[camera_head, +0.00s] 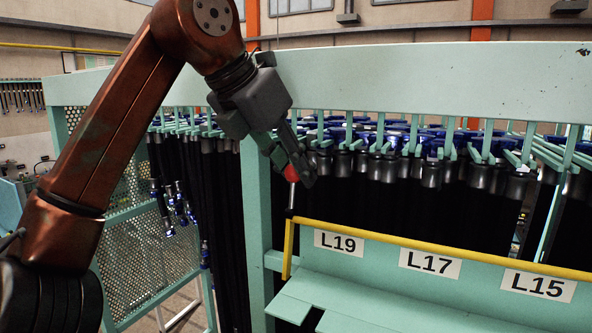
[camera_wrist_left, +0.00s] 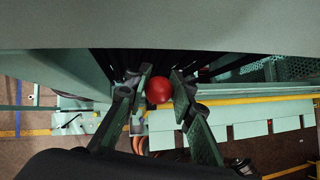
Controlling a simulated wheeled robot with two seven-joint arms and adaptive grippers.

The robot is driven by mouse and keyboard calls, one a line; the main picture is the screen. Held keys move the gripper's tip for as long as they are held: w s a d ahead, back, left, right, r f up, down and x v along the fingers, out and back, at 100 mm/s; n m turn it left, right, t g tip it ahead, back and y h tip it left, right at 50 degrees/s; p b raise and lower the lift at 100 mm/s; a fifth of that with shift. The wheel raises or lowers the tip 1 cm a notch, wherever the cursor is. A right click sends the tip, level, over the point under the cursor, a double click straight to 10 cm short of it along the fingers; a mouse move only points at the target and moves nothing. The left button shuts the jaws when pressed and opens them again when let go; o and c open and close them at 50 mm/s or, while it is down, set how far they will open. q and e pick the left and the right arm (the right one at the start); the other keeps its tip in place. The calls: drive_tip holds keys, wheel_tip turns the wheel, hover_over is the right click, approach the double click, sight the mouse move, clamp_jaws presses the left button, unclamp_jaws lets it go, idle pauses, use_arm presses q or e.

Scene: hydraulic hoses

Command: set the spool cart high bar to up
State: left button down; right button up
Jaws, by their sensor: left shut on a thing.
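The spool cart (camera_head: 420,54) is a pale green frame with hoses hanging in it. A yellow bar (camera_head: 430,247) runs along its front above labelled plates, and its left end bends downward. My left gripper (camera_head: 296,165) is shut on this knob. The left wrist view shows the red knob (camera_wrist_left: 158,90) between the two fingers. The fingers partly hide the knob in the head view. My right gripper is in neither view.
Black hoses (camera_head: 350,190) with blue fittings hang close behind the bar. A wide green beam crosses above the gripper, and a green post (camera_head: 257,230) stands beside it. Labels L19, L17 and L15 mark the front. A perforated panel (camera_head: 140,255) stands at the left.

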use_arm(q)
drive_tip(key=c, duration=2)
unclamp_jaws()
drive_tip(key=shift+f, duration=0.3)
drive_tip(key=o, duration=0.3)
drive_tip(key=shift+w+r, duration=0.1)
drive_tip(key=shift+w, duration=0.05)
drive_tip(key=shift+r, duration=0.1)
drive_tip(key=shift+s+a+r, duration=0.15)
drive_tip(key=shift+s+r, duration=0.05)
drive_tip(key=v, duration=0.6)
drive_tip(key=shift+s+a+r, duration=0.1)
drive_tip(key=shift+a+r, duration=0.1)
drive_tip(key=shift+r, duration=0.1)
drive_tip(key=shift+s+a, duration=0.1)
